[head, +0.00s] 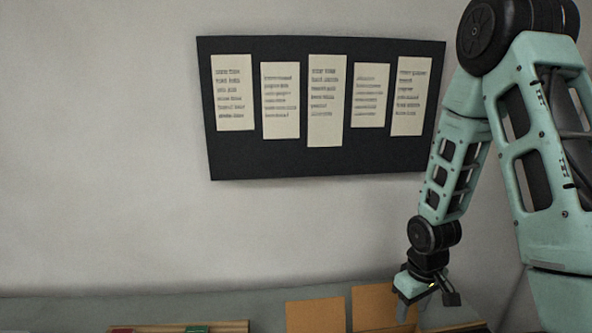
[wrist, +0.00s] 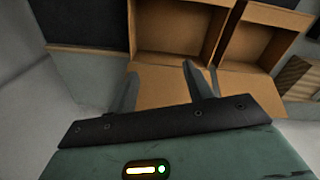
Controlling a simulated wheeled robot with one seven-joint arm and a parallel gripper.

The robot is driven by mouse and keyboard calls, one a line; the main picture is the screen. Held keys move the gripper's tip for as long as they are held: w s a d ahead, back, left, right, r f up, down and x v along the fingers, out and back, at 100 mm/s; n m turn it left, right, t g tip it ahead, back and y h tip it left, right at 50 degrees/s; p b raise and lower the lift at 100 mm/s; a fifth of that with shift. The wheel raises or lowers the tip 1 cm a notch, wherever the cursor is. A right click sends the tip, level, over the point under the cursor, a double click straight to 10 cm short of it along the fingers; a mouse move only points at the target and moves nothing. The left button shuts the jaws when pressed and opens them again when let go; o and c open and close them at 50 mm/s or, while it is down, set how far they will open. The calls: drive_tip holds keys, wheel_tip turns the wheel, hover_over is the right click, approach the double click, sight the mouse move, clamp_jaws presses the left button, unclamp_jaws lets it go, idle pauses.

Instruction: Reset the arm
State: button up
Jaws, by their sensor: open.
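My gripper (head: 428,289) hangs at the lower right in the head view, pointing down in front of the wall and close to brown cardboard boxes. In the wrist view my gripper (wrist: 160,85) has its two fingers apart, with nothing seen between them. Beyond the fingers stand two open brown boxes, the left box (wrist: 134,28) and the right box (wrist: 222,38), with bare-looking insides. Whether the fingers touch a box flap cannot be told.
A black board (head: 300,165) with several printed paper sheets hangs on the grey wall. A wooden tray (head: 237,326) with a red and a green item stands at the bottom edge. A grey surface (head: 60,312) at the left is clear.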

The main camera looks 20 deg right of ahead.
drive_tip(key=w+a+r+n+b, duration=0.2)
drive_tip(key=a+r, duration=0.1)
drive_tip(key=a, duration=0.9)
drive_tip(key=s+a+r+n+b, duration=0.2)
drive_tip(key=s+a, duration=0.4)
drive_tip(key=a, duration=0.3)
drive_tip(key=s+a+r+n+b, duration=0.2)
drive_tip(key=s+a+r+n, duration=0.1)
drive_tip(key=s+a, duration=0.4)
drive_tip(key=shift+a+r+y+b, duration=0.4)
drive_tip(key=shift+a+r, duration=0.05)
drive_tip(key=shift+a, duration=0.65)
